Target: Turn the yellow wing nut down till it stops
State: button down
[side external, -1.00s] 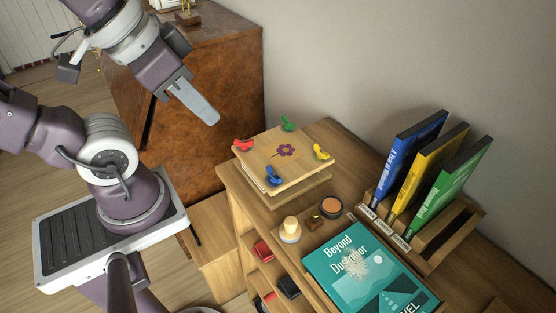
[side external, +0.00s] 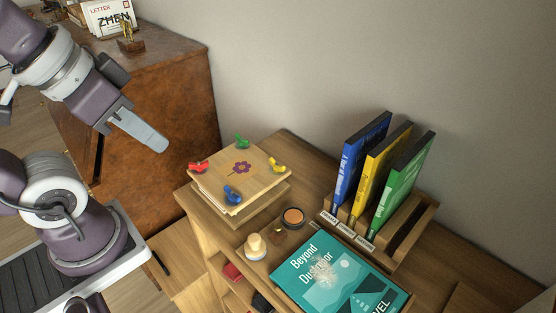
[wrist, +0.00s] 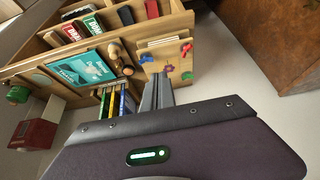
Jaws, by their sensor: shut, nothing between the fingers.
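The yellow wing nut (side external: 277,166) sits at the right corner of a wooden flower press (side external: 262,182) on top of the shelf unit. The press also carries a red wing nut (side external: 198,167), a blue one (side external: 233,195) and a green one (side external: 242,141). My gripper (side external: 153,136) is shut and empty, in the air to the left of the press and apart from it. In the wrist view, its fingers (wrist: 158,92) point toward the press (wrist: 165,50), and the yellow wing nut cannot be made out there.
Upright blue (side external: 360,155), yellow (side external: 382,170) and green (side external: 403,188) cases stand in a slotted rack right of the press. A brown cabinet (side external: 150,110) stands behind.

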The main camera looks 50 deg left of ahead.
jog(key=c, duration=1.8)
grip_release()
jog(key=shift+w, duration=0.1)
jog(key=shift+c, duration=0.2)
jog(key=o, duration=0.3)
jog(key=w+d+n+g+h, duration=0.1)
jog(key=w+n+g, duration=0.2)
jog(key=w+n, duration=0.5)
jog(key=shift+w+d+f, duration=0.15)
jog(key=shift+w+f, duration=0.25)
jog(key=shift+w, duration=0.5)
jog(key=n+g+h, duration=0.3)
jog(key=n+h, duration=0.1)
jog(key=n, duration=0.6)
send_near(277, 161)
jog(key=x, duration=0.8)
jog(key=shift+r, duration=0.1)
jog(key=shift+d+f, duration=0.1)
jog(key=shift+f, duration=0.25)
jog(key=shift+y, duration=0.3)
jog(key=shift+c, duration=0.2)
